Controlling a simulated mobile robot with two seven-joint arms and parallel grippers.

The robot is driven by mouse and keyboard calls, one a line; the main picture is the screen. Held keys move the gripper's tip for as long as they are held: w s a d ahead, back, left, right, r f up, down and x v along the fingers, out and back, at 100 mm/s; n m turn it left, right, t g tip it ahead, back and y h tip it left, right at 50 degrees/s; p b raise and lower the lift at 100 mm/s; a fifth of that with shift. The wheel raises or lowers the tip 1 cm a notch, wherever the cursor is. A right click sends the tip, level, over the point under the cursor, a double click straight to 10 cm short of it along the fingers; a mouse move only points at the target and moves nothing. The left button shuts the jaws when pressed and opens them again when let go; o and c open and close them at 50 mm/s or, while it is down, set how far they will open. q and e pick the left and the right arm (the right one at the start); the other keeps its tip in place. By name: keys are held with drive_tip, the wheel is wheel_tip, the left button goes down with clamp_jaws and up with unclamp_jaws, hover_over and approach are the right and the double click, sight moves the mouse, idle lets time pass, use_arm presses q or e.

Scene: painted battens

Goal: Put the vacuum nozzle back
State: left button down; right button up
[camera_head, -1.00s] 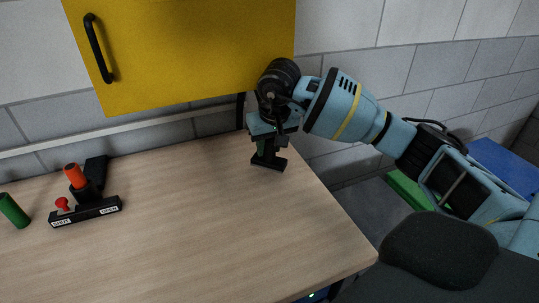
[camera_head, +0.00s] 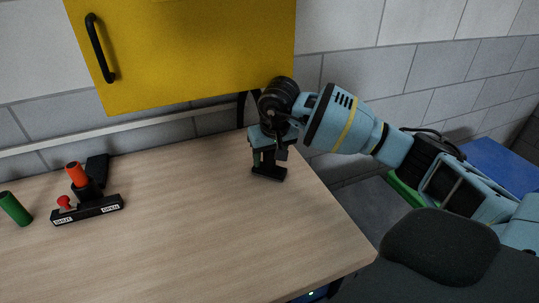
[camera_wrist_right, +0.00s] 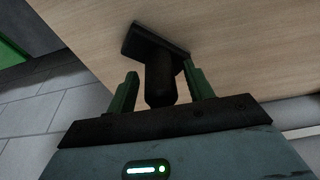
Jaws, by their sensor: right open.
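A black T-shaped piece (camera_head: 269,174), which looks like the vacuum nozzle, is near the right end of the wooden table. It has a flat bar foot and a round neck; whether the foot touches the top is hard to tell. My right gripper (camera_head: 268,157) is above it, pointing down. In the right wrist view the open green fingers (camera_wrist_right: 161,76) stand on either side of the neck of the black piece (camera_wrist_right: 158,48), with gaps on both sides. My left gripper is not in view.
A yellow cabinet (camera_head: 180,50) hangs above the back edge. The table's middle is clear.

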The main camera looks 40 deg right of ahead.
drive_tip(key=shift+r, duration=0.1)
drive_tip(key=v, duration=1.2)
drive_tip(key=shift+w, duration=0.1)
